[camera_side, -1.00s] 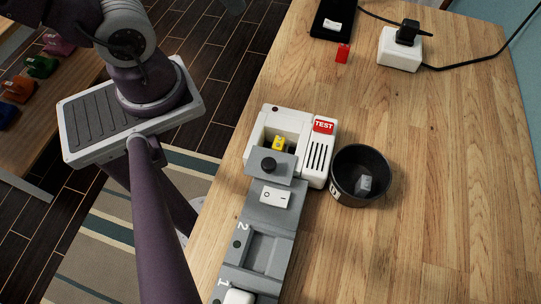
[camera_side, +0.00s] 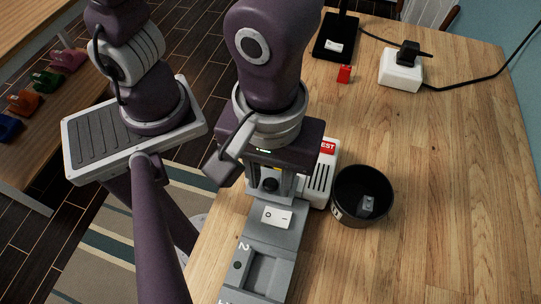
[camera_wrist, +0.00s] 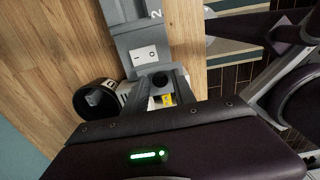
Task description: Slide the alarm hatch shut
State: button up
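The white alarm (camera_side: 318,187) with its red TEST button stands on the wooden table, partly hidden behind my gripper (camera_side: 270,182). Its grey hatch (camera_side: 273,199) has a black knob (camera_side: 269,185). My gripper points down over the hatch, with its fingers apart on either side of the knob. In the wrist view the knob (camera_wrist: 161,80) shows between the fingers, with no clear grip on it. A yellow piece (camera_wrist: 167,99) shows beside the knob in the wrist view, so the alarm's compartment is at least partly uncovered.
A grey rail with a white rocker switch (camera_side: 277,217) runs toward the front from the alarm. A black cup (camera_side: 349,211) holding a grey piece stands close at the right. A red block (camera_side: 344,74) and a white socket box (camera_side: 401,71) are farther back.

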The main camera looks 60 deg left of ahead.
aim_at(272, 179)
notch_tip(272, 179, up, 3)
jog(key=shift+r, duration=0.1)
jog(key=w+a, duration=0.3)
jog(key=shift+w+a, duration=0.2)
jog(key=shift+a, duration=0.05)
jog(key=s+d, duration=0.2)
jog(key=d, duration=0.1)
jog(key=shift+s, duration=0.4)
jog(key=shift+s+d+f, duration=0.1)
jog(key=shift+s+f, duration=0.05)
jog(key=shift+f, duration=0.3)
jog(key=shift+s+d+f, duration=0.1)
jog(key=shift+s+f, duration=0.05)
jog(key=shift+f, duration=1)
grip_shut()
